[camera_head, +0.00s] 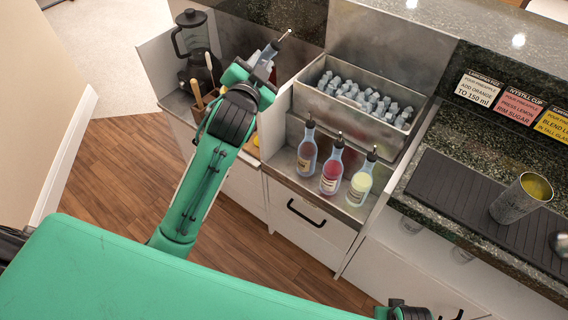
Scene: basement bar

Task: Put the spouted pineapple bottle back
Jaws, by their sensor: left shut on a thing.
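My left gripper (257,70) is shut on a spouted bottle (269,52). It holds the bottle tilted, with the metal spout pointing up and right, above the back left of the bar station. The bottle's label and most of its body are hidden by the gripper, so its contents cannot be told. Three other spouted bottles stand upright in the steel speed rail (285,172): a dark purplish one (307,153), a red one (331,174) and a pale yellow one (360,186). Only a dark and green piece of my right arm shows at the bottom edge; its gripper is not visible.
A steel ice bin (318,101) full of cubes stands behind the bottles. A blender (194,48) and wooden-handled tools (198,95) are at the left. A metal cup (521,198) stands on a black mat (459,189) at the right, below recipe cards (517,104).

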